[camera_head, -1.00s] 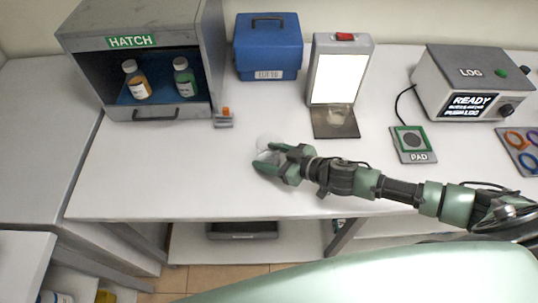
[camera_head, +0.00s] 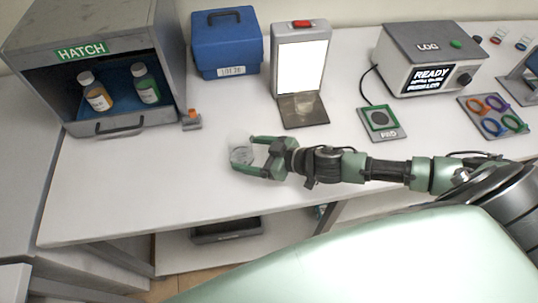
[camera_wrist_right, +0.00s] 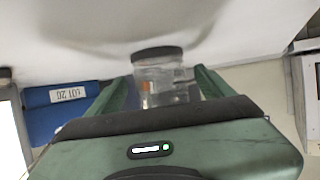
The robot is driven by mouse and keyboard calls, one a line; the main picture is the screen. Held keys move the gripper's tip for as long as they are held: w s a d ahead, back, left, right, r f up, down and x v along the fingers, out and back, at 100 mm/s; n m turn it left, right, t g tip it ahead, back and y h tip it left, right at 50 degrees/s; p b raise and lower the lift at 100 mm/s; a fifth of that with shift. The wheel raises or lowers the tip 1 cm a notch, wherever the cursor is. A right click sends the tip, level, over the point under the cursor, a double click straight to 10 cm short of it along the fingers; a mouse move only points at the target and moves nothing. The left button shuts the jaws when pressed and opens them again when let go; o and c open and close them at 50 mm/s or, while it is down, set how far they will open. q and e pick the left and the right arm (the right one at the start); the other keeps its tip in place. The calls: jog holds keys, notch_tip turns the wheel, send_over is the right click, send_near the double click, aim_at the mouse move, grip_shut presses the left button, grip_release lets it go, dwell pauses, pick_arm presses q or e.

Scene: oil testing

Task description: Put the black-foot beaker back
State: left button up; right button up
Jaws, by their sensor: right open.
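The clear glass beaker (camera_head: 240,155) stands on the white bench near its front edge. In the right wrist view the beaker (camera_wrist_right: 168,85) appears upside down with its dark foot (camera_wrist_right: 157,53) against the bench top. My right gripper (camera_head: 247,154) is open, with its green fingers on either side of the beaker. The right gripper also shows in the wrist view (camera_wrist_right: 165,87), and I cannot tell whether either finger touches the glass. My left gripper is out of view.
A light panel (camera_head: 301,68) with a dark base plate stands behind; a faint clear shape shows on the plate. The pad (camera_head: 382,122), LOG box (camera_head: 430,62) and a tray of coloured rings (camera_head: 472,106) are right. The hatch (camera_head: 60,85) holds two bottles. The blue case (camera_head: 226,42) is behind.

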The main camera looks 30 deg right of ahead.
aim_at(251, 155)
jog(key=b+v, duration=0.1)
jog(key=v, duration=0.5)
jog(key=shift+s+f, duration=0.15)
jog(key=shift+b+v, duration=0.4)
jog(key=shift+v, duration=1)
